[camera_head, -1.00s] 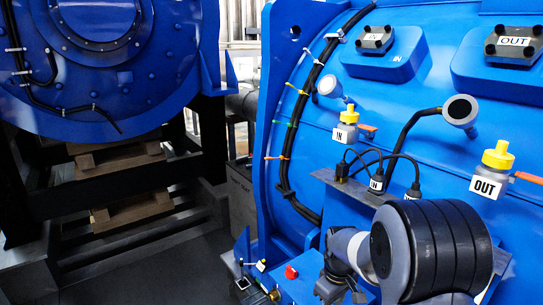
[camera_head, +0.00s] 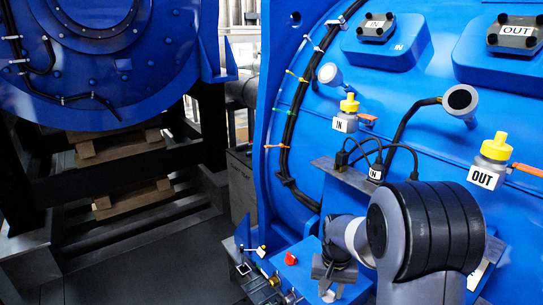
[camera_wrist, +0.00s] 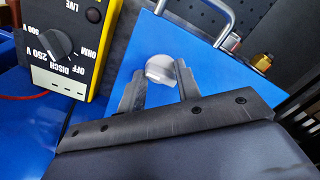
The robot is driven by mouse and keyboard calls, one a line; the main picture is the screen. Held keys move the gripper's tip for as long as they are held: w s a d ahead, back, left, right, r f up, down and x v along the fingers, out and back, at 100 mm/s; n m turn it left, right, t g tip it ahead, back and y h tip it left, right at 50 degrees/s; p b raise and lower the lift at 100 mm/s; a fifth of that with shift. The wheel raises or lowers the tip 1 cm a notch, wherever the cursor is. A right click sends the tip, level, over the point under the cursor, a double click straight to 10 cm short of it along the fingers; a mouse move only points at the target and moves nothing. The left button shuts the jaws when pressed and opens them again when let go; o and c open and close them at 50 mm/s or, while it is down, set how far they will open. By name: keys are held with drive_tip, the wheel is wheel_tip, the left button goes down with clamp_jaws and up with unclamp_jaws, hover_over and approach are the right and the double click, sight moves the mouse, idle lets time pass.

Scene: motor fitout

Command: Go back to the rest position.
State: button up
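My gripper (camera_wrist: 160,78) shows in the wrist view with its two dark metal fingers a short way apart. A round whitish piece (camera_wrist: 160,67) lies between the fingertips. I cannot tell whether the fingers press on it or it is on the blue surface behind. In the camera_head view my gripper (camera_head: 327,275) is low in the middle, by the front of the blue motor housing (camera_head: 310,160). My thick dark arm joint covers part of the housing, and the fingertips are too small there to read.
A yellow and black tester (camera_wrist: 65,45) with a dial is close at the left in the wrist view. A silver handle (camera_wrist: 195,12) is beyond the fingers. Yellow-capped valves (camera_head: 347,112) and cables stick out of the housing. Open floor (camera_head: 150,270) lies at the left.

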drive_tip(key=m, duration=0.3)
drive_tip(key=shift+a+m+p, duration=0.1)
drive_tip(key=shift+m+p, duration=0.3)
drive_tip(key=m+p, duration=0.1)
drive_tip(key=m, duration=0.3)
drive_tip(key=shift+m, duration=0.3)
drive_tip(key=shift+w+r, duration=0.15)
drive_tip(key=shift+r, duration=1.15)
